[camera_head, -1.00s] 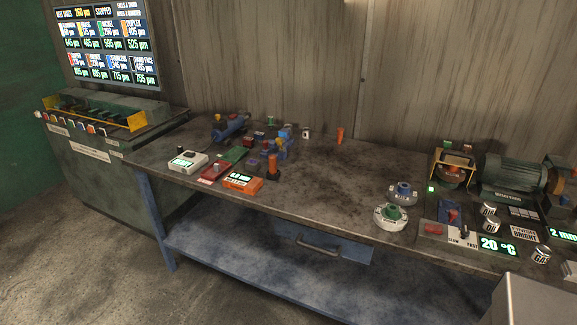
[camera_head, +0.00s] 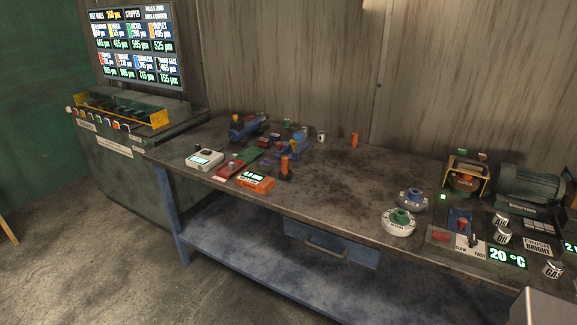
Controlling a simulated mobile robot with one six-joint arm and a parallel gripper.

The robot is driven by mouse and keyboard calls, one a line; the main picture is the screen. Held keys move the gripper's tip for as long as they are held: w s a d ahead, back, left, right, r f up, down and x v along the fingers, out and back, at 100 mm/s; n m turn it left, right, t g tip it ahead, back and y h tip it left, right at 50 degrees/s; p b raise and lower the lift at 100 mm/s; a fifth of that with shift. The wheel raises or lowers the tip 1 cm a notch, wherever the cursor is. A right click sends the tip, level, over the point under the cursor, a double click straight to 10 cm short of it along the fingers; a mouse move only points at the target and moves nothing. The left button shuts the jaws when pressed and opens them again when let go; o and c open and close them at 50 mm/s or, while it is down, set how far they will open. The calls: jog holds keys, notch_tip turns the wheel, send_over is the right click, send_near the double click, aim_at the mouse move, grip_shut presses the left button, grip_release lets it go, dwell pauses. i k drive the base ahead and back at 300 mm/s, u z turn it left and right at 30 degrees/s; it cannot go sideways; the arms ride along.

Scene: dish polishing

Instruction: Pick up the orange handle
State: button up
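Two upright orange pieces could be the orange handle; I cannot tell which it is. One orange piece (camera_head: 285,167) stands on a dark base beside the orange device with a lit display (camera_head: 255,182), near the middle of the bench. The other, a small orange cylinder (camera_head: 355,140), stands alone at the back of the bench near the wall.
The bench top (camera_head: 340,190) is bare right of the orange pieces. Round green-topped (camera_head: 401,217) and blue-topped (camera_head: 412,196) pieces stand to the right, before a motor (camera_head: 529,184).

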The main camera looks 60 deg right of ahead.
aim_at(285, 159)
jog(key=u, duration=0.05)
jog(key=i, duration=0.95)
jog(key=z, duration=0.05)
